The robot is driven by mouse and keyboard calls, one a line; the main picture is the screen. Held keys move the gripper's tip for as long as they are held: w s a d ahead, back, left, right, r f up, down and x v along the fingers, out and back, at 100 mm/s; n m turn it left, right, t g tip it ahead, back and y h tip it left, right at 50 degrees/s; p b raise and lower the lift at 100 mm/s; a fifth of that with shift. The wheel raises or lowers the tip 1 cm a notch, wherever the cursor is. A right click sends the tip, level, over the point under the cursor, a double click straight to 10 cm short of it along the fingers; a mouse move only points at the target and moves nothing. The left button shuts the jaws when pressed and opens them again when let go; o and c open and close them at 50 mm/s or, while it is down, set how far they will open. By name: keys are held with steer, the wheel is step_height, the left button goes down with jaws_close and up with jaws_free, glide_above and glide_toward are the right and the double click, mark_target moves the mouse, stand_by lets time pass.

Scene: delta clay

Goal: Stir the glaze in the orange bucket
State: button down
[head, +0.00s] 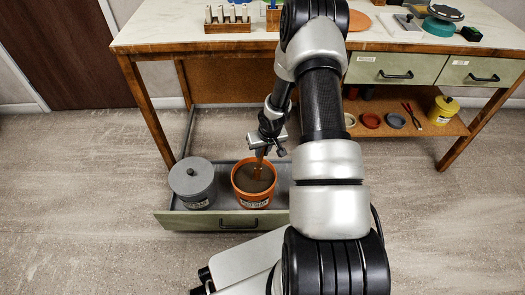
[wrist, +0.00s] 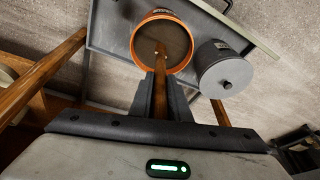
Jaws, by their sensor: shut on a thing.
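The orange bucket (head: 254,201) stands in an open low drawer and holds dark brownish glaze; it has no lid on. It also shows in the wrist view (wrist: 137,50). My gripper (head: 265,141) is above the bucket, shut on a wooden stirring stick (head: 259,162). In the wrist view the stick (wrist: 160,88) runs from between the two dark fingers (wrist: 160,95) down into the bucket. Its lower end is at the glaze; how deep it reaches I cannot tell.
A grey lidded bucket (head: 193,184) stands left of the orange one in the drawer (head: 222,220). The workbench (head: 160,24) is above and behind, with tools on top. A shelf (head: 385,131) at right holds small dishes and a yellow pot (head: 444,110). The floor in front is clear.

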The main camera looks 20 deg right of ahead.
steer(key=b+x, duration=0.1)
steer(key=x, duration=0.1)
steer(key=shift+f+b, duration=0.35)
steer(key=shift+f, duration=0.1)
steer(key=shift+s+x, duration=0.15)
steer(key=shift+x, duration=1.8)
steer(key=shift+s+x, duration=0.2)
steer(key=shift+x, duration=1.75)
steer(key=shift+f, duration=0.1)
